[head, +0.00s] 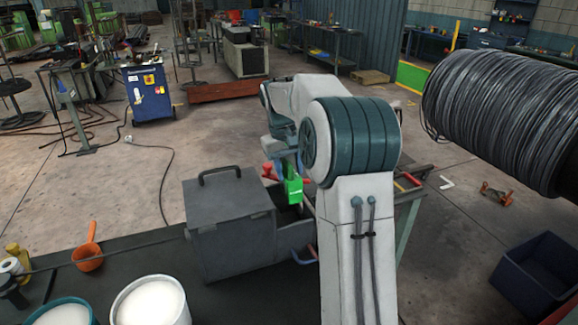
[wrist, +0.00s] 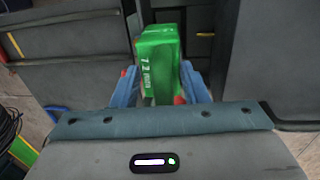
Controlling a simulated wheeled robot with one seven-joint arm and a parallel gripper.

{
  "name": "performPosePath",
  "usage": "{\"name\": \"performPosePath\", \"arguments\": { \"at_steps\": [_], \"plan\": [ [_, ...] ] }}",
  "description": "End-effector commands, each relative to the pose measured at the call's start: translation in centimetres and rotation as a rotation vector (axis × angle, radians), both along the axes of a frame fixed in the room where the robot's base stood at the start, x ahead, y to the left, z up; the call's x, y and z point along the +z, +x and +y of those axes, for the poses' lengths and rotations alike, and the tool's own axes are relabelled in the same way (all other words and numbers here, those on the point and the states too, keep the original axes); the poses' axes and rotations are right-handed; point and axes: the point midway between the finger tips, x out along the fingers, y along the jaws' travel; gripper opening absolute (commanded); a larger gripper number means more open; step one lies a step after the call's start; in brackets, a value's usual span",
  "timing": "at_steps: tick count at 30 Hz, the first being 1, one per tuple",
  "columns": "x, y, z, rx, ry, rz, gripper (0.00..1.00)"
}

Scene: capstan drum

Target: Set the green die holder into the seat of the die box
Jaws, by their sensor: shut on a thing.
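The green die holder (head: 292,190) is held by my gripper (head: 287,168) over the open part of the die box (head: 293,235). In the wrist view the die holder (wrist: 160,62) stands upright between the two blue fingers of my gripper (wrist: 162,88), with white marking on its face. The fingers are closed against its sides. A dark opening of the box shows below and behind it. The seat itself is hidden, and I cannot tell whether the holder touches the box.
The grey box with a handled lid (head: 230,215) stands left of the opening. White-filled buckets (head: 150,302) and an orange scoop (head: 89,253) are at the lower left. A wire-wound drum (head: 500,120) is at the upper right, with a dark blue bin (head: 540,275) below it.

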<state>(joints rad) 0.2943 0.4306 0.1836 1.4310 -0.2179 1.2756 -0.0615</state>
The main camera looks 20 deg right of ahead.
Motion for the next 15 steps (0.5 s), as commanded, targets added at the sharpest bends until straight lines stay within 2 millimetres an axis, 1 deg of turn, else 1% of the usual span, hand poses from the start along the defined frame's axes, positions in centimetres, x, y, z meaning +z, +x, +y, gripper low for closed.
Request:
{"name": "performPosePath", "arguments": {
  "at_steps": [9, 15],
  "plan": [
    [-2.5, 0.1, 0.0, 0.0, -0.001, -0.004, 0.07],
    [-3.6, 0.1, 0.0, -0.001, -0.001, -0.003, 0.07]
  ]
}}
